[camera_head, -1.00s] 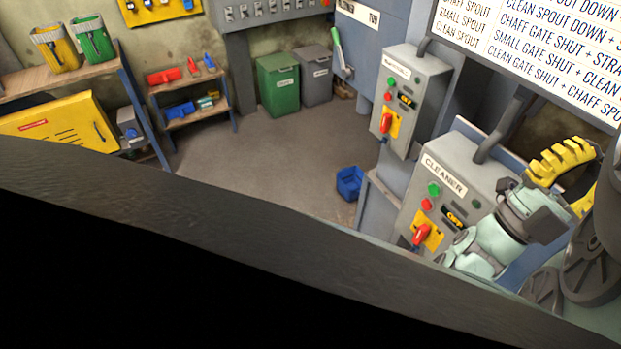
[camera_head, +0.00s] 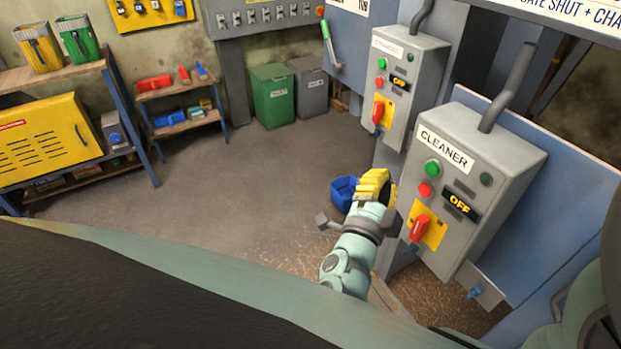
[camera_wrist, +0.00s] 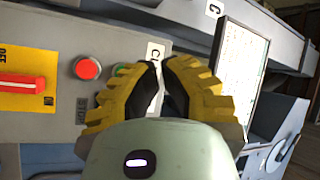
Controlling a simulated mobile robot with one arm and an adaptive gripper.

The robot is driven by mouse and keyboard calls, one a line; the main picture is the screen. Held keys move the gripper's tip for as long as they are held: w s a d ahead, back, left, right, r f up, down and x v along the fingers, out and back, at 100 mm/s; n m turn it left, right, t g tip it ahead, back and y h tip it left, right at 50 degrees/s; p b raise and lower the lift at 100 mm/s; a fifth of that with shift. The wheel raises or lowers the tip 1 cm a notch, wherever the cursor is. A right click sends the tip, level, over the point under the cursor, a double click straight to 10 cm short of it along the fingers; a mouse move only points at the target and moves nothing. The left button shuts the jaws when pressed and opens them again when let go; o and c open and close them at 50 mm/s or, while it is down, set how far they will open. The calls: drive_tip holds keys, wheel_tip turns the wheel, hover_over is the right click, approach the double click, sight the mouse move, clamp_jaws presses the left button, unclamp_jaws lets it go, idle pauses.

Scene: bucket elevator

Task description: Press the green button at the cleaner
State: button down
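The grey CLEANER box (camera_head: 478,165) stands at the right in the head view. Its green button (camera_head: 433,168) is just below the label, above a red button (camera_head: 424,190). In the wrist view the green button (camera_wrist: 121,70) is partly hidden behind my left finger, beside the red button (camera_wrist: 88,67). My gripper (camera_head: 376,182) has yellow ribbed fingers and is left of the box in the head view, level with the buttons. In the wrist view its fingertips (camera_wrist: 162,72) are drawn together with nothing seen between them. I see no contact with the button.
A blue bin (camera_head: 343,192) is on the floor beyond my gripper. The floor (camera_head: 250,185) at the left is open.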

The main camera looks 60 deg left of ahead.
sight(432, 170)
drive_tip(key=shift+s+a+f, duration=0.25)
drive_tip(key=shift+s, duration=0.05)
drive_tip(key=w+b, duration=0.1)
drive_tip(key=w, duration=0.8)
drive_tip(key=shift+d+b, duration=0.4)
drive_tip(key=shift+d, duration=0.05)
idle(1.3)
drive_tip(key=shift+w+b, duration=0.35)
drive_tip(key=shift+b, duration=0.1)
